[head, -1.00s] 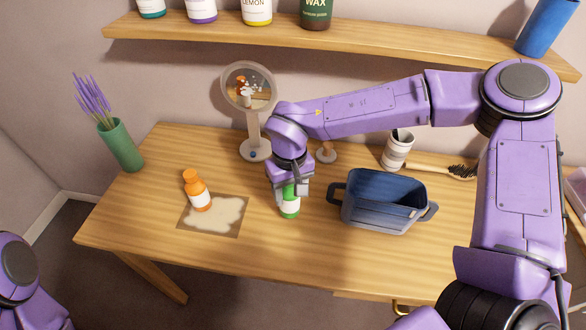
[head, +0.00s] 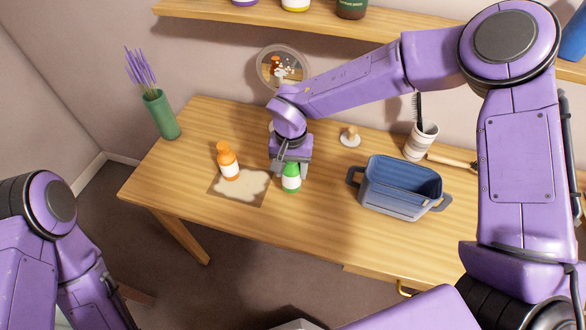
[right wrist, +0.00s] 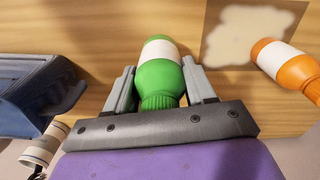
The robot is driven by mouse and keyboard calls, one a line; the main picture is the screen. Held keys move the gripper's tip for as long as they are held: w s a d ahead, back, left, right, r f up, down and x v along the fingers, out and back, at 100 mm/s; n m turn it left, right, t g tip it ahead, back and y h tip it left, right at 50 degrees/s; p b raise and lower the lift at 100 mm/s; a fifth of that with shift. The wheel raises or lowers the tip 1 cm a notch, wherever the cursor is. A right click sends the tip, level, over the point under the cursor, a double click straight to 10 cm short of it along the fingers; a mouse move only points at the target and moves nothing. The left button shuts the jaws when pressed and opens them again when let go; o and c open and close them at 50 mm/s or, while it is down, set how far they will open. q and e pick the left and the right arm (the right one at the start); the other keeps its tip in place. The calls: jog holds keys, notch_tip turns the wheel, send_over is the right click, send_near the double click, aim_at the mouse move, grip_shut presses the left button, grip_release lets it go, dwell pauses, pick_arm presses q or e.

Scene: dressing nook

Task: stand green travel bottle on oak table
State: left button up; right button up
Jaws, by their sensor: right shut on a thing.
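The green travel bottle (head: 291,178) has a white label band and stands about upright over the oak table (head: 330,225), just right of the stained mat. My right gripper (head: 291,163) is shut on it from above. In the right wrist view the bottle (right wrist: 160,72) sits between the two grey fingers of the gripper (right wrist: 160,88), its ribbed green cap toward the palm. I cannot tell whether its base touches the wood. My left arm comes in at the lower left of the head view, with its gripper out of sight.
An orange bottle (head: 228,163) stands on the mat (head: 257,200). A blue basket (head: 395,204) is to the right, with a striped cup (head: 420,143) behind it. A round mirror (head: 283,67) and a green vase (head: 160,115) are further back. The front middle of the table is clear.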

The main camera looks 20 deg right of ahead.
aim_at(293, 176)
jog(key=shift+w+d+f, duration=0.1)
jog(key=shift+w+f, duration=0.25)
jog(key=shift+w, duration=0.25)
jog(key=shift+w+d+f, duration=0.1)
jog(key=shift+d+f, duration=0.05)
jog(key=shift+f, duration=0.15)
jog(key=shift+s+f+t, duration=0.3)
jog(key=shift+s+f, duration=0.75)
jog(key=shift+s, duration=0.05)
jog(key=shift+w+f, duration=0.55)
jog(key=shift+w, duration=0.2)
jog(key=o, duration=1.1)
jog(key=shift+s+r, duration=0.25)
jog(key=shift+s, duration=0.1)
jog(key=shift+w+r, duration=0.1)
pick_arm(q)
jog(key=shift+s+r, duration=0.15)
jog(key=shift+s, duration=0.45)
pick_arm(e)
notch_tip(293, 176, up, 12)
jog(key=shift+f, duration=0.1)
